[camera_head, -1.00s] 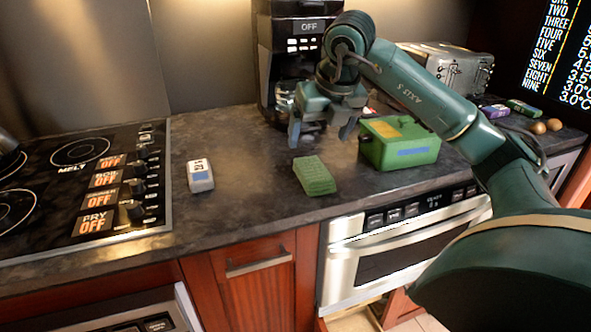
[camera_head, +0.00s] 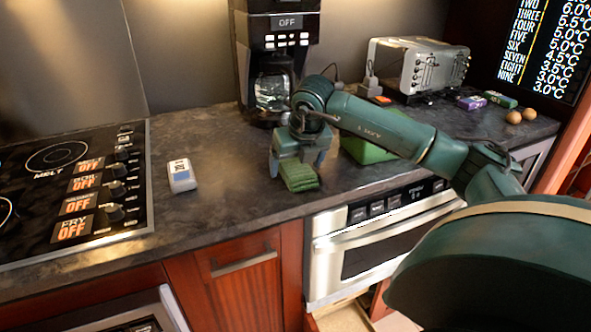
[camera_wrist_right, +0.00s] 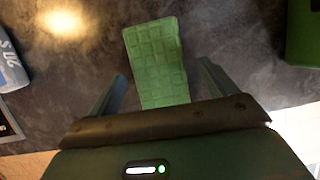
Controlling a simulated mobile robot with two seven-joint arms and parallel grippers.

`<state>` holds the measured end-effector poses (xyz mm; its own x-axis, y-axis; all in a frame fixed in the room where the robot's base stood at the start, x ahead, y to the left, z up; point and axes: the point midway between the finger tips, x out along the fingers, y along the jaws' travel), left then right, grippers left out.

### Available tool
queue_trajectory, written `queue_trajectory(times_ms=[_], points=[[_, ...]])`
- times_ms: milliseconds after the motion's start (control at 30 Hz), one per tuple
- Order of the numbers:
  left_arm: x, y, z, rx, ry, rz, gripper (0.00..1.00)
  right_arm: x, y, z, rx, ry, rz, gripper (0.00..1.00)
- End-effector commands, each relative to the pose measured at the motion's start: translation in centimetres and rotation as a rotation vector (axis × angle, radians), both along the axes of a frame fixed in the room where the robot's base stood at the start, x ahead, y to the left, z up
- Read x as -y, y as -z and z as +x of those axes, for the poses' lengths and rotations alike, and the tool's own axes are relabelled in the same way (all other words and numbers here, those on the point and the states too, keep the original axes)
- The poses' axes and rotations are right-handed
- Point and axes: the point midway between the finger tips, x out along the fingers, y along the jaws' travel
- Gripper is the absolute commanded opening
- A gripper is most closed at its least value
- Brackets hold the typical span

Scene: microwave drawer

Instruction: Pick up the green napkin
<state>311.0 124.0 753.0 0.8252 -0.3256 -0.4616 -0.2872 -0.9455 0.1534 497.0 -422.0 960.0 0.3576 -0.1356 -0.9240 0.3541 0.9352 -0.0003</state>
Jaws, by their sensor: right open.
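The green napkin (camera_head: 299,178) is a folded, textured block lying on the dark counter in the head view. My right gripper (camera_head: 296,170) is right at it, pointing down, with the napkin below and between its fingers. In the right wrist view the napkin (camera_wrist_right: 156,62) extends between the two open fingers of the right gripper (camera_wrist_right: 165,88), with space on both sides. The napkin's back part is hidden by the gripper in the head view. My left gripper is out of view.
A coffee maker (camera_head: 275,60) and a toaster (camera_head: 420,66) stand behind. A white-and-blue item (camera_head: 182,176) lies left, beside the cooktop (camera_head: 75,190). The counter between is clear.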

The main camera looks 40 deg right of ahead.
Motion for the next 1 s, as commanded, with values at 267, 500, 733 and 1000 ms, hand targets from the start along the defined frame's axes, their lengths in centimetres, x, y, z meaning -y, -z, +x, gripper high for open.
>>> queue_trajectory(times_ms=[267, 500, 733, 1000], points=[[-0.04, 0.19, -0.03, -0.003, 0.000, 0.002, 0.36, 0.03, 0.33, 0.12, 0.000, -0.001, 0.000, 0.84], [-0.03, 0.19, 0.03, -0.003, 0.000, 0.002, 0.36, 0.02, 0.30, 0.11, 0.000, -0.001, 0.001, 0.64], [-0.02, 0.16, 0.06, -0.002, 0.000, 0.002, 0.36, 0.02, 0.29, 0.12, 0.000, -0.001, 0.001, 0.45], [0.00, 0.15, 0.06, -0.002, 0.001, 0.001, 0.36, 0.02, 0.26, 0.12, 0.001, -0.001, 0.000, 0.36]])
